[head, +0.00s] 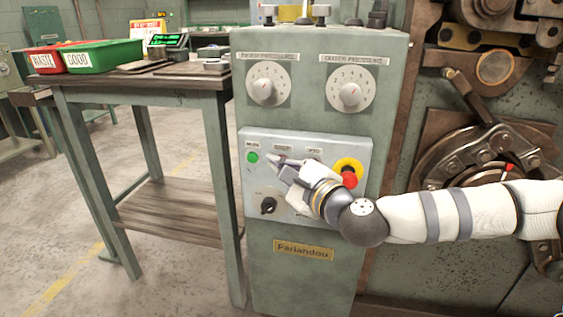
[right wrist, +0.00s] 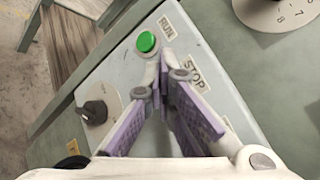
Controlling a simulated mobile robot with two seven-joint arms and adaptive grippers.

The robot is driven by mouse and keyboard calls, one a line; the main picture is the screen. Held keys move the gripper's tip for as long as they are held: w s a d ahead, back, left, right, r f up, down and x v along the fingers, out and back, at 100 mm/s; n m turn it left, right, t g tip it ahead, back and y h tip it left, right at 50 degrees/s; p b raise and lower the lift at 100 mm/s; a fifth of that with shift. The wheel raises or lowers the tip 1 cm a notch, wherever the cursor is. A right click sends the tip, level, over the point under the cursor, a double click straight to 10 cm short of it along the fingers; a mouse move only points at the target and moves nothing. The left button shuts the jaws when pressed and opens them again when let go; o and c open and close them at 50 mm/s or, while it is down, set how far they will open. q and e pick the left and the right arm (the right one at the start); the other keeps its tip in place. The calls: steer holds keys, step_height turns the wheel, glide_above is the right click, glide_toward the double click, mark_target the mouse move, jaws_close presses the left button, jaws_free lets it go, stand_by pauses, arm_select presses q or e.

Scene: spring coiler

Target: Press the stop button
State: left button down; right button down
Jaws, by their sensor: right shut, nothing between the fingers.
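The control panel (head: 243,190) is a light grey plate on the front of a green machine cabinet. A green button (head: 253,157) sits under the RUN label at its upper left; it also shows in the right wrist view (right wrist: 146,42). The STOP label (right wrist: 194,72) is right of RUN, and any button below it is hidden by my fingers. My right gripper (head: 274,160) is shut and empty, its tips over the panel near the STOP label, just right of the green button. I cannot tell whether the tips touch the panel. My left gripper is not in view.
A red emergency button (head: 349,178) with a yellow ring sits right of my right gripper. Two pressure dials (head: 268,84) are above. A table (head: 150,84) with red and green bins stands left; machinery is at right.

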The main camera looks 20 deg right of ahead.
steer(key=shift+s+a, duration=0.4)
steer(key=shift+s, duration=0.3)
steer(key=s+a+p, duration=0.1)
steer(key=s, duration=0.1)
steer(key=s+a, duration=0.1)
steer(key=s, duration=0.1)
steer(key=shift+a+p, duration=0.35)
steer(key=shift+a, duration=0.05)
stand_by(0.5)
